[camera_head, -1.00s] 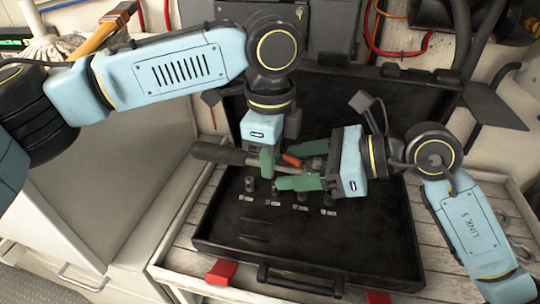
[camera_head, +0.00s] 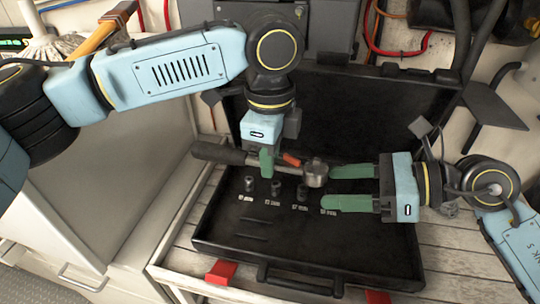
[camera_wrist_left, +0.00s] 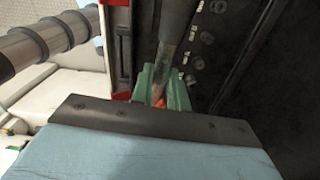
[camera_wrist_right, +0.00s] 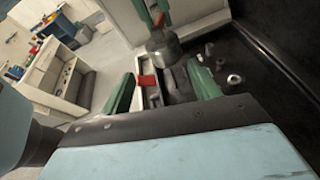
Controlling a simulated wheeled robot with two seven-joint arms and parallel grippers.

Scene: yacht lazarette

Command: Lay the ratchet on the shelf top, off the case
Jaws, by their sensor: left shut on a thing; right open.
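The ratchet has a dark handle (camera_head: 222,154) and a metal head (camera_head: 316,172). It is held roughly level above the open black case (camera_head: 330,245). My left gripper (camera_head: 275,162) is shut on its shaft, which also shows in the left wrist view (camera_wrist_left: 167,58). A small red piece (camera_head: 291,160) shows beside the left fingers. My right gripper (camera_head: 350,188) is open and empty, just right of the ratchet head and apart from it. The head (camera_wrist_right: 163,48) also shows beyond the right fingers in the right wrist view. The slatted shelf top (camera_head: 455,270) lies under and around the case.
Several small sockets (camera_head: 275,187) stand in a labelled row in the case. The raised lid (camera_head: 365,115) stands behind. Bare shelf boards show left (camera_head: 185,250) and right of the case. Red latches (camera_head: 221,272) project at its front. A pale cabinet (camera_head: 110,200) is left.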

